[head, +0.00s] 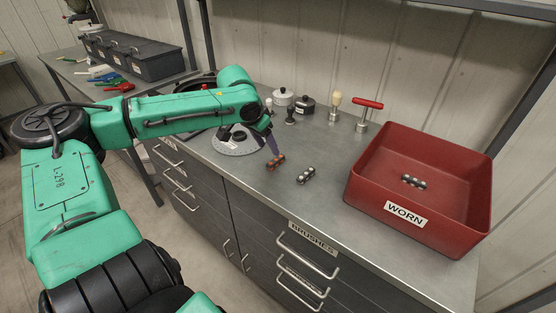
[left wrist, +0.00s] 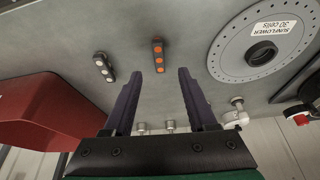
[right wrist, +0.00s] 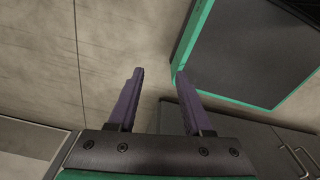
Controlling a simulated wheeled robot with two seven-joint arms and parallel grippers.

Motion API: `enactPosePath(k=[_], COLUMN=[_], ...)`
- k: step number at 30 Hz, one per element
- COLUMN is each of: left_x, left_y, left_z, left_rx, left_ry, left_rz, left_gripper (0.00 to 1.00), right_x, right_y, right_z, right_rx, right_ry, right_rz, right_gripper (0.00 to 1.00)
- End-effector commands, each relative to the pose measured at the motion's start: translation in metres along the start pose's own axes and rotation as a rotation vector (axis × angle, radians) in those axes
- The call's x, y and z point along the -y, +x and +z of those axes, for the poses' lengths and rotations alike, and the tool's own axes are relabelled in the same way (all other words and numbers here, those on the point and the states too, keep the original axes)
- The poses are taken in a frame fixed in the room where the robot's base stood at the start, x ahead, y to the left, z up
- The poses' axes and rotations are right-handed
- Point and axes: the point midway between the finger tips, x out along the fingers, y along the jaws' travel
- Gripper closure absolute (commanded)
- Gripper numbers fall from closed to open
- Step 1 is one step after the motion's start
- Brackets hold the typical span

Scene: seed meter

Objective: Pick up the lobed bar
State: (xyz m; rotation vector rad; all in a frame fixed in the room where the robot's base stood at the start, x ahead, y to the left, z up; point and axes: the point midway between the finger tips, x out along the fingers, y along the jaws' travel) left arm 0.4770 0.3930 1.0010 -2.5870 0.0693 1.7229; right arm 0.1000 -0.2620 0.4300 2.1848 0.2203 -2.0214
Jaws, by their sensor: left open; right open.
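A dark lobed bar with orange lobes (head: 275,162) lies on the metal counter; in the left wrist view it (left wrist: 158,55) shows just beyond and between my open left fingertips. A second lobed bar with pale lobes (head: 306,175) lies to its right in the head view, and it also shows in the left wrist view (left wrist: 104,67). My left gripper (head: 270,148) points down by the orange-lobed bar, open and empty; it also shows in the left wrist view (left wrist: 157,75). My right gripper (right wrist: 159,73) is open and empty above the floor.
A red WORN bin (head: 375,165) holds another dark bar (head: 413,181). A round seed plate (head: 237,146) lies beside my left gripper. Pots (head: 283,97) and handled tools (head: 365,115) stand at the back. The counter front near the bars is clear.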

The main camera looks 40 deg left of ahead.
Motion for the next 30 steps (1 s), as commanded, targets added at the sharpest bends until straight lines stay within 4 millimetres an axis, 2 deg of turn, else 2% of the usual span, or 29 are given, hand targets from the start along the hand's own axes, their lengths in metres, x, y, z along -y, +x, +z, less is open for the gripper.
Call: enactPosePath(k=[1, 5, 9, 13, 16, 21, 22, 26, 27, 30], left_x=[0.001, 0.000, -0.002, -0.002, -0.003, -0.003, -0.003, -0.003, -0.003, -0.003], left_y=[0.009, 0.019, 0.039, 0.061, 0.068, 0.068, 0.068, 0.068, 0.068, 0.068], left_z=[0.002, 0.001, 0.003, 0.003, 0.002, 0.001, 0.001, 0.002, 0.002, 0.001], left_rx=[0.005, 0.001, 0.005, 0.003, -0.001, -0.003, -0.003, -0.003, -0.003, -0.003], left_ry=[0.001, -0.001, 0.002, 0.000, 0.000, -0.001, -0.001, -0.001, -0.001, -0.001], left_rz=[-0.003, 0.000, -0.002, -0.002, 0.001, 0.002, 0.002, 0.002, 0.002, 0.002], left_gripper=[0.43, 0.43, 0.43, 0.43, 0.43, 0.43, 0.46, 0.96, 1.00, 1.00], right_x=[-0.001, -0.002, -0.004, -0.003, -0.003, -0.003, -0.003, -0.001, -0.001, 0.000], right_y=[0.001, 0.001, -0.002, 0.000, 0.000, 0.000, 0.000, 0.000, 0.000, 0.000], right_z=[0.000, -0.007, -0.017, -0.016, -0.014, -0.014, -0.014, -0.014, -0.013, -0.013], right_rx=[0.000, -0.010, -0.026, -0.025, -0.022, -0.022, -0.022, -0.021, -0.021, -0.021], right_ry=[0.000, -0.001, -0.001, -0.001, 0.000, 0.000, 0.000, 0.001, 0.001, 0.001], right_rz=[0.001, 0.003, 0.005, 0.004, 0.004, 0.004, 0.003, 0.002, 0.001, 0.000], right_gripper=[0.50, 0.50, 0.50, 0.50, 0.50, 0.50, 0.50, 0.50, 0.50, 0.50])
